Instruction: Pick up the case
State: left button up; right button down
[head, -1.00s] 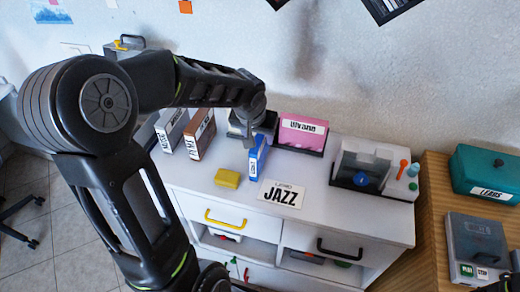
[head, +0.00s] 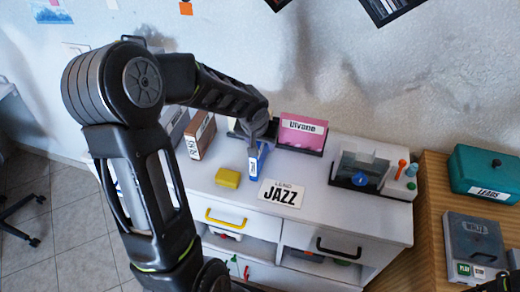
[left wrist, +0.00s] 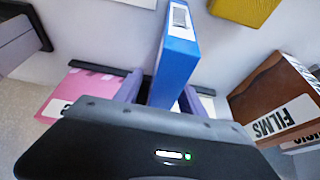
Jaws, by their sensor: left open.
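A slim blue case (head: 258,160) with a white label stands upright on the white cabinet top, partly hidden by my left gripper (head: 257,143). In the left wrist view the blue case (left wrist: 176,62) stands between the two spread fingers of my left gripper (left wrist: 160,96). The fingers are open, one on each side of the case. Whether either finger touches it I cannot tell. My right gripper is not in view.
A pink case (head: 302,132) stands behind and right, and a brown FILMS case (head: 201,135) to the left. A yellow block (head: 228,178) and a JAZZ card (head: 281,194) lie in front. A clear-lidded device (head: 360,170) is further right.

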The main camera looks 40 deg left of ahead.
pick_arm(q)
jog(key=shift+f+b, duration=0.25)
jog(key=shift+b, duration=0.3)
dwell(0.4)
jog(key=shift+c, duration=0.6)
grip_shut()
